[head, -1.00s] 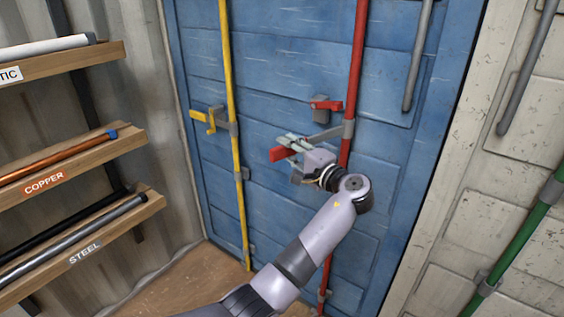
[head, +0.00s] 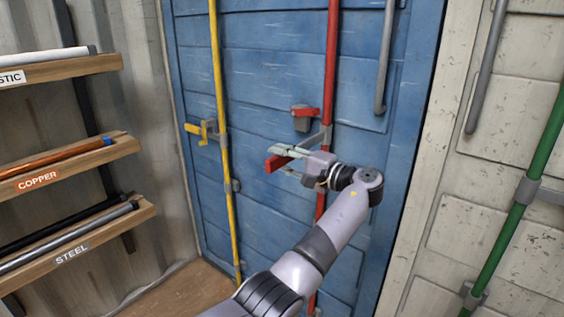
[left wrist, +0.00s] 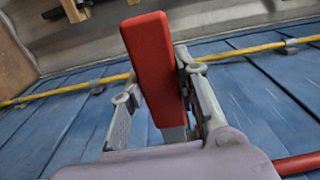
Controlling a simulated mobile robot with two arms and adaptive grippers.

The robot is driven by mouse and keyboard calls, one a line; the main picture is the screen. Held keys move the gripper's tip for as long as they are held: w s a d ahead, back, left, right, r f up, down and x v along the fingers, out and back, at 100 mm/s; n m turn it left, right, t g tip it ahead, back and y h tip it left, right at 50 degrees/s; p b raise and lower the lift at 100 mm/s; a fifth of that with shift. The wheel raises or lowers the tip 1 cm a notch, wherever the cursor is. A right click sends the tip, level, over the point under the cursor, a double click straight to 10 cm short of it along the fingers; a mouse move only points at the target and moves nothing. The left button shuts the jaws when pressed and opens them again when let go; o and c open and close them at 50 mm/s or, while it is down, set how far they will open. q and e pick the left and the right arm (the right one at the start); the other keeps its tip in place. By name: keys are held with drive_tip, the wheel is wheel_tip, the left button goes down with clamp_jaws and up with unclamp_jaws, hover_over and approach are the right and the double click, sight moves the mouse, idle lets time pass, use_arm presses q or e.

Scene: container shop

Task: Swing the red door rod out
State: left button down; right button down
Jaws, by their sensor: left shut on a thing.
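The red door rod (head: 331,60) runs upright along the blue door (head: 265,75); its lower part also shows at the right edge of the left wrist view (left wrist: 298,163). A grey handle with a red end (head: 276,163) sticks out from the rod. My left gripper (head: 291,152) is shut on this red handle end, and in the left wrist view its two fingers (left wrist: 160,90) lie on either side of the red grip (left wrist: 152,58). A grey holder with a red catch (head: 305,112) sits on the door just above, apart from the handle. My right gripper is not in view.
A yellow rod (head: 222,110) with a yellow handle (head: 196,129) stands left of the red one. Shelves (head: 75,160) with pipes are on the left. A grey door handle (head: 384,60) and a green rod (head: 520,190) are to the right.

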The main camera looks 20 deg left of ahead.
use_arm(q)
drive_tip(key=shift+f, duration=0.15)
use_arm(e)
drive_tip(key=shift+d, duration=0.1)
use_arm(q)
drive_tip(key=c, duration=1.7)
unclamp_jaws()
drive_tip(key=o, duration=0.5)
drive_tip(key=shift+d, duration=0.1)
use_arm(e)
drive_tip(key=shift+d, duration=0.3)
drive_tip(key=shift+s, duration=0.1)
use_arm(q)
drive_tip(key=v, duration=1.2)
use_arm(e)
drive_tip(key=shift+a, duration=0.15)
